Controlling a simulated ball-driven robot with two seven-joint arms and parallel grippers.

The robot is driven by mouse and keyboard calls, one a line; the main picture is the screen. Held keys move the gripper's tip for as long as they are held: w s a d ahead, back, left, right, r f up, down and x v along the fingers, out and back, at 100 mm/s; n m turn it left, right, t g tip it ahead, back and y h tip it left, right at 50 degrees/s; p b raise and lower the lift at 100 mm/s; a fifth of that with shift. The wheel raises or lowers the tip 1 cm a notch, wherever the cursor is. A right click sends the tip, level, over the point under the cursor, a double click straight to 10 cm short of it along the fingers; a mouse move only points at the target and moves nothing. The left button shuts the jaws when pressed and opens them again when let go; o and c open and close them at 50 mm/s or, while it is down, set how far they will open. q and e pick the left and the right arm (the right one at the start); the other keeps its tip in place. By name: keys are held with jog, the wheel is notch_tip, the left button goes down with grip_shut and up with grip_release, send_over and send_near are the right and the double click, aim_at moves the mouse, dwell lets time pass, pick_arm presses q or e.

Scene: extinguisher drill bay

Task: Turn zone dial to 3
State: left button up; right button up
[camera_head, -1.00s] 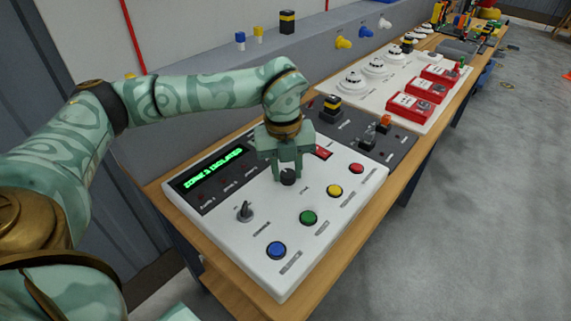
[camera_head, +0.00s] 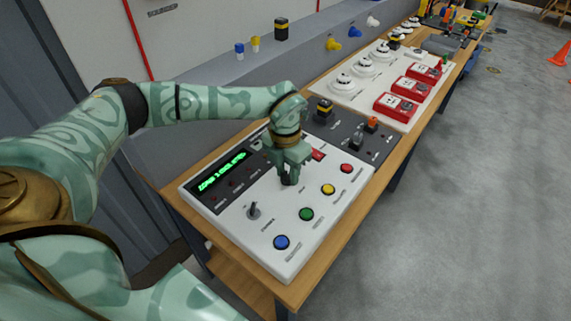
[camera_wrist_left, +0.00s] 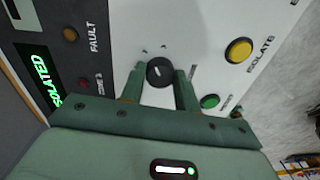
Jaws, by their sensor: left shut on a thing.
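The zone dial (camera_wrist_left: 160,72) is a round black knob with a white pointer line on the white control panel (camera_head: 262,252). My left gripper (camera_head: 289,181) points down over the panel and mostly hides the dial in the head view. In the left wrist view, the two green fingers of this gripper (camera_wrist_left: 160,78) lie on either side of the dial, shut on it. The green lit display (camera_head: 221,172) reads ZONE and ISOLATED; its digit is too blurred to be sure of. My right gripper is not in view.
Blue (camera_head: 281,242), green (camera_head: 306,214), yellow (camera_head: 328,189) and red (camera_head: 346,168) buttons line the near side. Red call boxes (camera_head: 395,105) and white detectors stand farther along the bench. Open floor lies to the right.

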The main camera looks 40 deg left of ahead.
aim_at(286, 172)
pick_arm(q)
jog(key=m+p, duration=0.2)
jog(key=m, duration=0.1)
jog(key=shift+r, duration=0.2)
jog(key=shift+w+f+m+p, duration=0.1)
jog(key=shift+m+p, duration=0.7)
jog(key=shift+m, duration=0.6)
jog(key=o, duration=1)
jog(key=shift+c, duration=0.2)
notch_tip(286, 172, up, 16)
jog(key=p, duration=0.2)
jog(key=shift+w+a, duration=0.25)
jog(key=shift+a, duration=0.1)
